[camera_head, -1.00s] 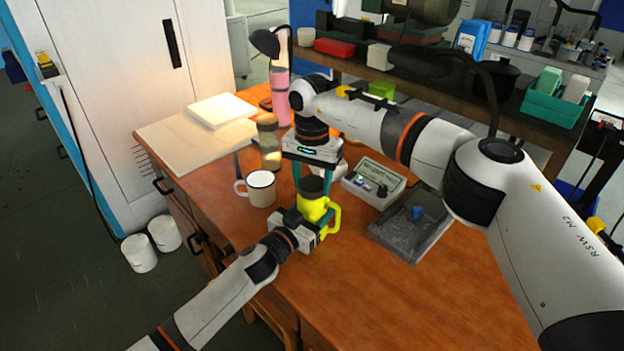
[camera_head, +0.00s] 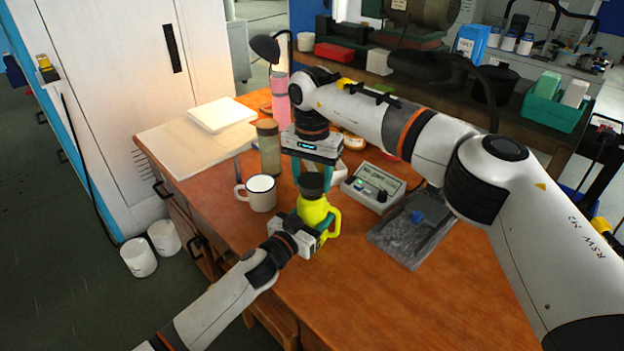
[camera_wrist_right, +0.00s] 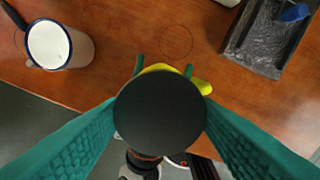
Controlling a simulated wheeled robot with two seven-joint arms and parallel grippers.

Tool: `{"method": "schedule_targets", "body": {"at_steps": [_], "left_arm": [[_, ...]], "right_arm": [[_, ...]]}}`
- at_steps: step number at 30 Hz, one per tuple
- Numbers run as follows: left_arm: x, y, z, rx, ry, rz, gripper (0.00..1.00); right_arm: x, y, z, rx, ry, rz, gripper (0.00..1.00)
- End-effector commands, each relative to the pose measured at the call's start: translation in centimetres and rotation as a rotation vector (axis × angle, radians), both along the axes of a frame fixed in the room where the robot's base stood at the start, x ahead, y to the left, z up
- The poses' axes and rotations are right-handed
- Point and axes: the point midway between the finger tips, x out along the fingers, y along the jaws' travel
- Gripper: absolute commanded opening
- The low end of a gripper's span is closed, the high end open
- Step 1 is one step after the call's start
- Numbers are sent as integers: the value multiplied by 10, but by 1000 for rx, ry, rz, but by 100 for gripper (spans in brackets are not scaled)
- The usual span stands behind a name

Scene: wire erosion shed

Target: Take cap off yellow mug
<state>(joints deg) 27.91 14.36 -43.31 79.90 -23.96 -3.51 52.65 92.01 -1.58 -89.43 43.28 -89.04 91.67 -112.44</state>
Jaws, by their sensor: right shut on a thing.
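The yellow mug (camera_head: 313,211), with a handle on its right, is upright above the front part of the wooden table. My left gripper (camera_head: 312,229) comes in from the lower left, its teal fingers closed around the mug's body. The black round cap (camera_head: 311,184) is directly over the mug's top; whether it still touches the rim I cannot tell. My right gripper (camera_head: 312,178) points down from above, shut on the cap. In the right wrist view, the cap (camera_wrist_right: 160,113) fills the space between the teal fingers and hides most of the yellow mug (camera_wrist_right: 203,86).
A white enamel mug (camera_head: 261,194) stands close on the left, with a brown-lidded jar (camera_head: 269,150) behind it. A meter box (camera_head: 373,188) and a dark tray (camera_head: 408,232) lie to the right. The table's front right is clear.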

Motion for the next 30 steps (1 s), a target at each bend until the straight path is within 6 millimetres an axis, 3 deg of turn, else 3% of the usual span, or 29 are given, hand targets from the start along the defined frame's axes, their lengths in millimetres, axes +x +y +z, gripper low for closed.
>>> {"method": "schedule_targets", "body": {"at_steps": [11, 21, 27, 28, 30], "left_arm": [[0, 0, -1, 0, 2, 0, 0], [0, 0, -1, 0, 2, 0, 0], [0, 0, -1, 0, 2, 0, 0], [0, 0, -1, 0, 2, 0, 59], [0, 0, -1, 0, 2, 0, 71]], "right_arm": [[0, 0, 3, 0, 0, 0, 27], [0, 0, 39, 1, -1, -1, 27], [0, 0, 41, 0, 1, 0, 27], [0, 0, 41, 0, 1, 0, 27], [0, 0, 41, 0, 0, 0, 27]]}}
